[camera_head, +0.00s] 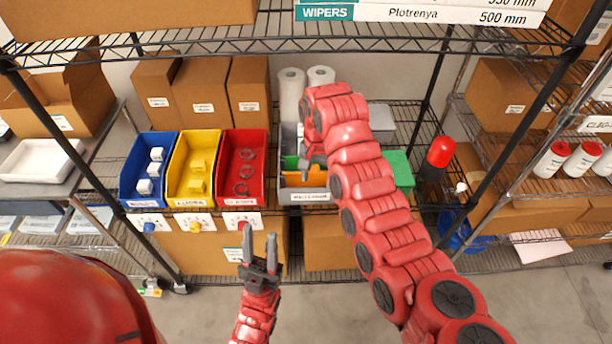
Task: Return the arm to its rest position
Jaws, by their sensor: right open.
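My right arm (366,180) is red and segmented. It reaches up from the lower right to the middle shelf and bends down at its far end. My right gripper (306,164) is small in view and partly covered by the arm; it is open over the grey bin (308,197) with green and orange contents. Whether it touches anything in the bin is hard to see. My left gripper (260,250) points up in front of the shelf at the bottom centre. Its two dark fingers are apart with nothing between them.
A blue bin (146,202), a yellow bin (190,203) and a red bin (240,204) with small parts stand left of the grey bin. Wire shelf (400,42) hangs above. A red-capped bottle (437,158) stands right of my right arm. Floor (200,305) in front is clear.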

